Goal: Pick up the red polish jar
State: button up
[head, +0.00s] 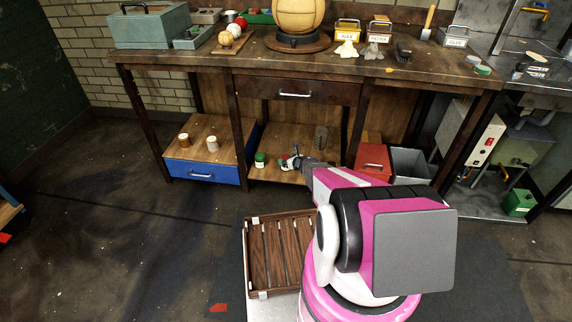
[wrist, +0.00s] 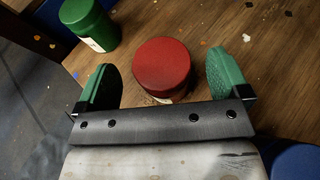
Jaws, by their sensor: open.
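The red polish jar (wrist: 162,66) stands upright on a wooden shelf in the wrist view, its round red lid facing me and a bit of pale label below. My gripper (wrist: 160,76) is open, with one green fingertip to the left of the jar and one to the right. The jar shows in the gap, just beyond the gripper's dark crossbar; I cannot tell if a finger touches it. In the head view my gripper (head: 289,162) is over the workbench's lower shelf (head: 270,175), and I cannot make out the red jar there.
A green jar (wrist: 90,24) stands just left of the left finger; it also shows in the head view (head: 260,159). A blue round object (wrist: 296,160) is at the wrist view's lower right. A dark brush (head: 321,138) stands behind my gripper. The bench top overhangs the shelf.

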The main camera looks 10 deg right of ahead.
jog(key=shift+x, duration=1.2)
jog(key=c, duration=1.2)
jog(key=shift+r, duration=0.2)
